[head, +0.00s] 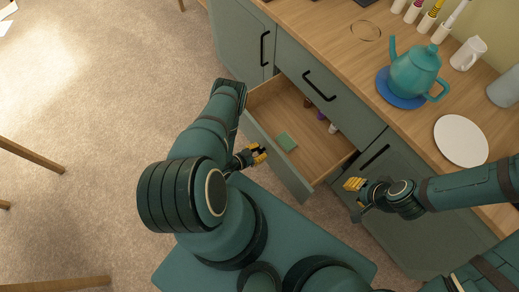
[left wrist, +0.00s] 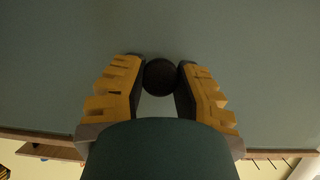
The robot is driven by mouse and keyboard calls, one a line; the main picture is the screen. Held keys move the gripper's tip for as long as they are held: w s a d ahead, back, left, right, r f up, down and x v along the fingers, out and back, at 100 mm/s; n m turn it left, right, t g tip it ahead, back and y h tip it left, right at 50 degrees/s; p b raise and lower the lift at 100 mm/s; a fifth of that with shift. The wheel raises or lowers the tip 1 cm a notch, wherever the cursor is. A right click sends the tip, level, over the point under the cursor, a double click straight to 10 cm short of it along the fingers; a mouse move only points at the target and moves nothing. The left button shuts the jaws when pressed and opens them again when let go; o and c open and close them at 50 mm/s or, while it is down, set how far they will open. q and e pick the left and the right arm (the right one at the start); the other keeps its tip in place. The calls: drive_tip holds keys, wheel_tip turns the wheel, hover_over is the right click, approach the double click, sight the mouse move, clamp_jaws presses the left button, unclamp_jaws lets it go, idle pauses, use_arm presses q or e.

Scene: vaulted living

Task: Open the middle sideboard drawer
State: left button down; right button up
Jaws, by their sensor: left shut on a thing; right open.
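The middle sideboard drawer (head: 279,168) stands pulled out of the green sideboard, its wooden inside showing in the head view. My left gripper (head: 258,153) is at the outer side of its front. In the left wrist view the yellow-padded fingers are shut on a dark handle (left wrist: 160,77), seen end-on against the green drawer front (left wrist: 240,50). The handle is hidden in the head view. My right gripper (head: 354,186) is open and empty, just right of the drawer's corner.
A teal teapot (head: 414,72) on a blue mat and a white plate (head: 461,141) are on the top.

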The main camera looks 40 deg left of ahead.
use_arm(q)
drive_tip(key=c, duration=0.6)
unclamp_jaws()
drive_tip(key=shift+w, duration=0.1)
drive_tip(key=v, duration=1.2)
